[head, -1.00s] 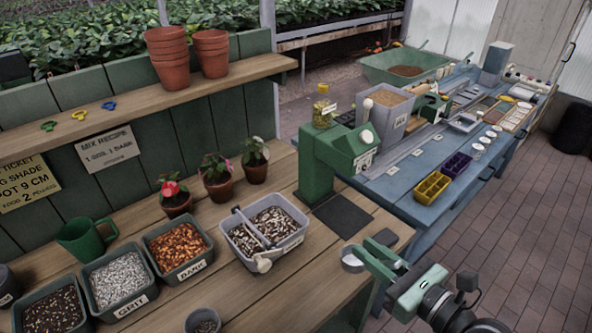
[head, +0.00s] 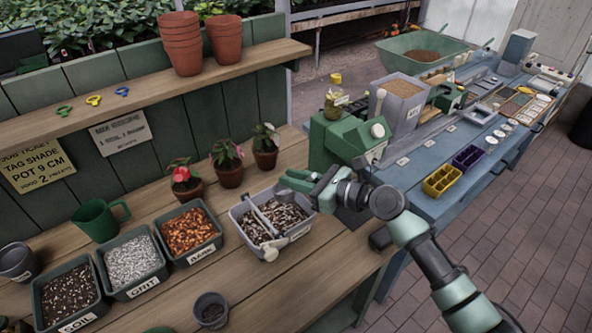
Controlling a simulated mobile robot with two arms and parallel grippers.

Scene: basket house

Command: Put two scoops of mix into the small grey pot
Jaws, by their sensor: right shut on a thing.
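A grey tub (head: 292,236) of speckled mix stands on the wooden bench, with a grey bar across it and a pale knob-ended piece at its front. My right gripper (head: 303,183) is over the tub's back right edge, shut. The round grey scoop seen at its fingers earlier is now mostly hidden by the gripper and the mix. A small grey pot (head: 211,311) stands at the bench's front with dark material inside. Another grey pot (head: 15,261) is at the far left. My left gripper cannot be made out.
Tubs of soil (head: 69,299), grit (head: 132,262) and bark (head: 188,232) stand left of the mix. A green mug (head: 97,221) and potted plants (head: 228,166) are behind. A green machine (head: 338,139) stands at right.

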